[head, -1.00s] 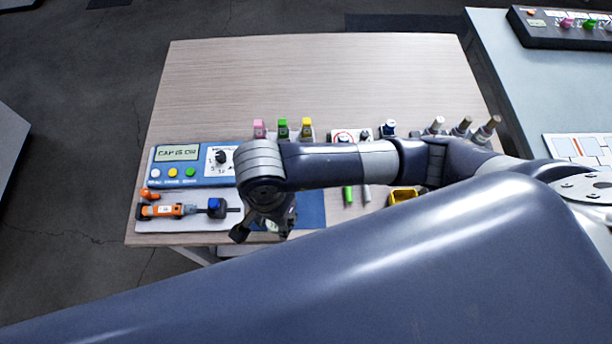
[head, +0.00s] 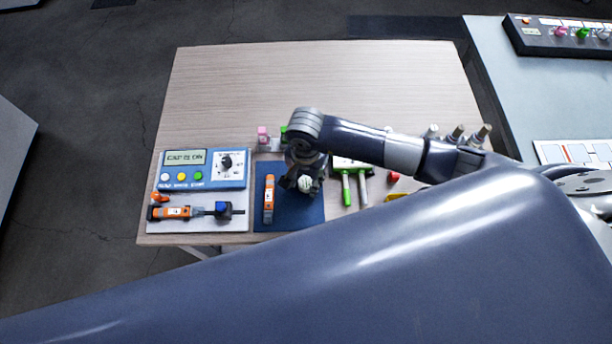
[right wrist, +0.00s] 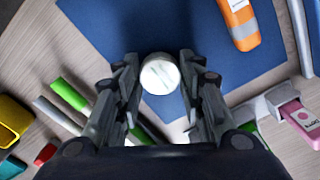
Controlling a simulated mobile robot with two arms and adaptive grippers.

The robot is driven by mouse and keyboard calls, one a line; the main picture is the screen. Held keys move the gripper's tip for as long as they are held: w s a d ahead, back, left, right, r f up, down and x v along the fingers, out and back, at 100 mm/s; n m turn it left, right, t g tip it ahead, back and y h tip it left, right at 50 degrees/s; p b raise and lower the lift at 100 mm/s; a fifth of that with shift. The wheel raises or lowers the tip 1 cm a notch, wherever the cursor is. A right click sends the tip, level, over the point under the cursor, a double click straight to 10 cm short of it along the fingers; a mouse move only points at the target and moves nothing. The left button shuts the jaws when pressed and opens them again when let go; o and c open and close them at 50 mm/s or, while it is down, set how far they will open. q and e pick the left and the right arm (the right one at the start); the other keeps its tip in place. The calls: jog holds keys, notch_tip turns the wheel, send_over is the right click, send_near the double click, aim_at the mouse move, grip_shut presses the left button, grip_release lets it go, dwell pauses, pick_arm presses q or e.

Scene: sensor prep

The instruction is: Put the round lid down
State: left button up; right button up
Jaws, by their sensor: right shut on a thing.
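My right gripper (head: 303,186) is shut on the round lid (right wrist: 160,74), a small white disc-like piece that shows between its two fingers in the right wrist view. The lid also shows in the head view (head: 305,184). The gripper points down over the right part of the blue mat (head: 285,214). I cannot tell whether the lid touches the mat. My left gripper is not in view.
An orange device (head: 269,199) lies on the mat, left of the gripper. A blue meter box (head: 205,181) and a second orange tool (head: 172,212) are further left. Green- and grey-handled tools (head: 347,188) lie to the right. The table's back half (head: 330,75) is clear.

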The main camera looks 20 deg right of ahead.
aim_at(306, 183)
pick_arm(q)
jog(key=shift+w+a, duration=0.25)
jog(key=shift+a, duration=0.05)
pick_arm(e)
jog(key=shift+f, duration=0.1)
jog(key=shift+f, duration=0.15)
jog(key=o, duration=0.8)
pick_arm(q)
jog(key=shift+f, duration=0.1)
pick_arm(e)
jog(key=shift+r, duration=0.2)
jog(key=shift+r, duration=0.2)
pick_arm(q)
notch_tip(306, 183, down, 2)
jog(key=b, duration=0.2)
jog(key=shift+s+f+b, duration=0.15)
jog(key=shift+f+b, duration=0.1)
jog(key=shift+b, duration=0.15)
pick_arm(e)
notch_tip(306, 183, up, 12)
jog(key=shift+f, duration=0.2)
